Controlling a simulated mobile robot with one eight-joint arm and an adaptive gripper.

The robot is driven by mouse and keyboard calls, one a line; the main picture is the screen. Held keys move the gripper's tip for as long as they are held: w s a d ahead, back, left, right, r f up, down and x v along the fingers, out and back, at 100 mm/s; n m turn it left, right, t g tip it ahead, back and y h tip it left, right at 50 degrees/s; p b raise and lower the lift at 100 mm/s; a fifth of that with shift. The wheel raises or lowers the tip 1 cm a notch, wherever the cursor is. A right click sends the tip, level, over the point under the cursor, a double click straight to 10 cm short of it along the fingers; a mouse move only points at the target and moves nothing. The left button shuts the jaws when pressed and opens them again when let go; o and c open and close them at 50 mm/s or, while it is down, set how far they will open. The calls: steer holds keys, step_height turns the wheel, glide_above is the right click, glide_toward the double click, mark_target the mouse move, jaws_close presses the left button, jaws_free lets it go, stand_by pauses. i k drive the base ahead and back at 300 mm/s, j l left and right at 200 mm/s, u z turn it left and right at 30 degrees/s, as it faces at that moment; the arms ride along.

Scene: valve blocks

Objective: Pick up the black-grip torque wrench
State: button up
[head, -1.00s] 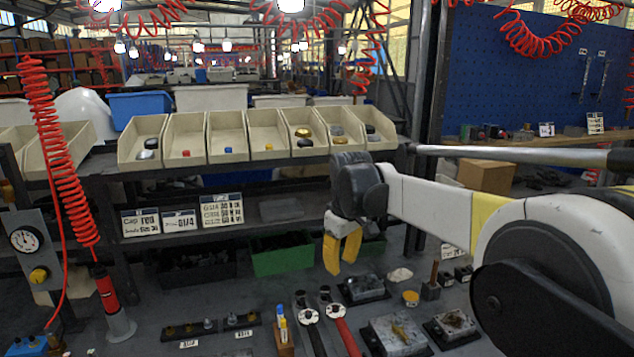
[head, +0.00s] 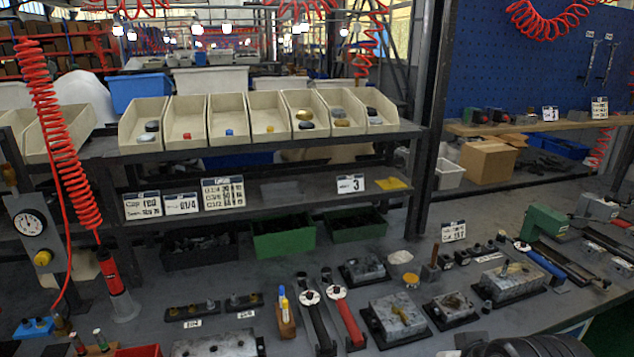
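The black-grip torque wrench (head: 318,326) lies on the bench near the bottom middle of the head view. Its round dial head (head: 309,297) is at the far end and its black grip points toward me. A red-grip torque wrench (head: 349,322) lies close beside it on the right, roughly parallel. Both are unobstructed in this view. My gripper is not in view; only a dark part of my arm shows at the bottom right edge.
A wooden marker holder (head: 285,318) stands just left of the black-grip wrench. Valve blocks (head: 397,316) on dark plates lie to the right. A fitting rail (head: 193,310) lies to the left. Green bins (head: 283,237) and a shelf of cream bins (head: 221,140) stand behind.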

mark_target(324, 339)
steer(key=u, duration=2.25)
steer(key=z, duration=1.7)
steer(key=i, duration=0.75)
